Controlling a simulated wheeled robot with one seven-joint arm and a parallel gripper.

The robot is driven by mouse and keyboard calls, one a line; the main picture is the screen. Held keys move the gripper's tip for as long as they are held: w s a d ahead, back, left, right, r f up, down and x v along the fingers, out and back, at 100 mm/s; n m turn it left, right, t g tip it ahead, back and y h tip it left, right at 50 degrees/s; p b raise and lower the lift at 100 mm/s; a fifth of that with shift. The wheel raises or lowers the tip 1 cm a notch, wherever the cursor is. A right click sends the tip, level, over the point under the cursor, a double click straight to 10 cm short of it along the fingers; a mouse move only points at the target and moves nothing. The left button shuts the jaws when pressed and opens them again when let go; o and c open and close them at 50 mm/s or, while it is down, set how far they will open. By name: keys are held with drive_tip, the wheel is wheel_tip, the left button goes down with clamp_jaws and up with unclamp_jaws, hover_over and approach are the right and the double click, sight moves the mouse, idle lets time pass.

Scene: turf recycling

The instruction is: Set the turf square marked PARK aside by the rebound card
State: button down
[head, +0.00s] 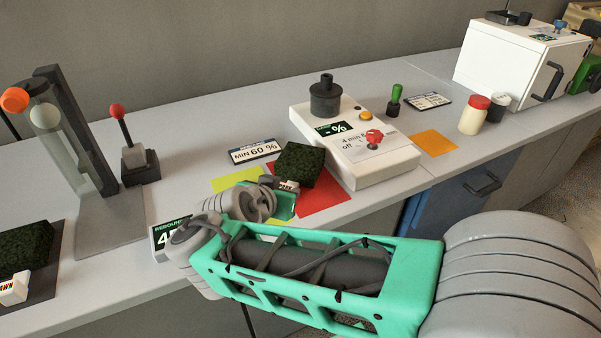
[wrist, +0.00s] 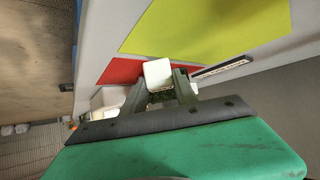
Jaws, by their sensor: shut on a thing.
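A dark green turf square (head: 298,165) with a white tag is at my gripper (head: 282,195), over the red sheet (head: 325,197). I cannot tell whether it touches the sheet. In the wrist view my gripper (wrist: 163,84) is shut on the white tag block (wrist: 157,73), with a little dark turf showing between the fingers. The tag's lettering is too small to read. The rebound card (head: 255,151), reading MIN 60 %, lies behind the yellow-green sheet (head: 231,180). That sheet also shows large in the wrist view (wrist: 205,28).
Another turf square (head: 26,245) sits on a dark plate at far left. A clear tube stand (head: 68,130) and red-knobbed lever (head: 138,160) stand left. A rebound readout (head: 165,236) is partly behind my arm. A white tester (head: 358,150) stands right of the turf.

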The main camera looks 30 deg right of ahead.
drive_tip(key=shift+f+b, duration=0.25)
drive_tip(key=shift+b, duration=0.05)
drive_tip(key=c, duration=0.9)
unclamp_jaws()
drive_tip(key=shift+o, duration=0.5)
drive_tip(key=shift+o, duration=1.1)
drive_tip(key=p+v, duration=0.1)
drive_tip(key=v, duration=0.7)
drive_tip(key=shift+p, duration=0.4)
drive_tip(key=shift+f, duration=0.1)
